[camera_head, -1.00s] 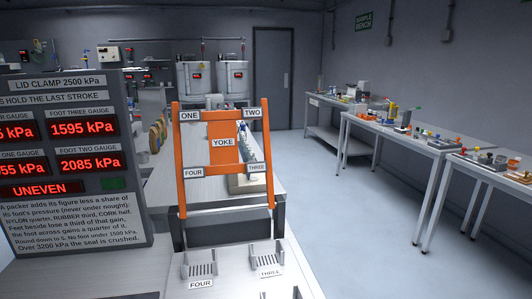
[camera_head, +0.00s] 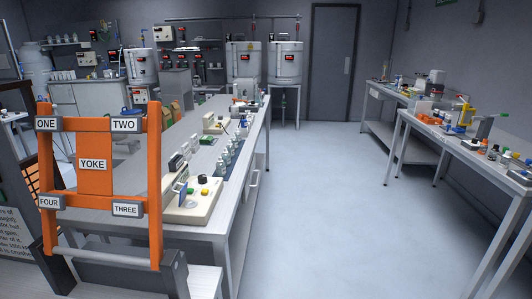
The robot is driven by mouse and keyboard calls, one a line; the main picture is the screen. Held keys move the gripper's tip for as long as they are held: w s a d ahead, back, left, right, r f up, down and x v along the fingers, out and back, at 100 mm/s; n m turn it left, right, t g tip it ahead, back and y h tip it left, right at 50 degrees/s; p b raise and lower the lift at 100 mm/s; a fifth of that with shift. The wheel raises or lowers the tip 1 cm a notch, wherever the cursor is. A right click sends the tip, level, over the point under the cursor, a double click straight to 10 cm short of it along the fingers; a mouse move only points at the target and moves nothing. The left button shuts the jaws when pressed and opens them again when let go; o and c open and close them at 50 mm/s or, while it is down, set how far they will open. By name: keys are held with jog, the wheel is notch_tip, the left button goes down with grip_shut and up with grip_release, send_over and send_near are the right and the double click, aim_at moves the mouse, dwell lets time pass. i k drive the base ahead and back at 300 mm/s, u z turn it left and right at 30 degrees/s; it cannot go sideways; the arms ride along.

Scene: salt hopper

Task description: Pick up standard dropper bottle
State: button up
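Several small pale bottles (camera_head: 226,157) stand in a row on a dark strip along the right side of the long middle bench (camera_head: 205,225). They are too small in the picture to tell which one is the standard dropper bottle, and no label on them can be read. My gripper is not in view.
An orange yoke frame (camera_head: 95,164) with tags ONE to FOUR stands at the near left. A cream instrument (camera_head: 190,206) sits on the middle bench near its front. Side benches (camera_head: 420,137) with small items line the right wall. The floor (camera_head: 330,220) between is clear.

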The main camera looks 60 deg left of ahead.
aim_at(225, 155)
jog(key=i, duration=1.05)
jog(key=u, duration=1.5)
jog(key=i, duration=4.1)
jog(key=u, duration=3.8)
jog(key=i, duration=0.8)
jog(key=u, duration=0.05)
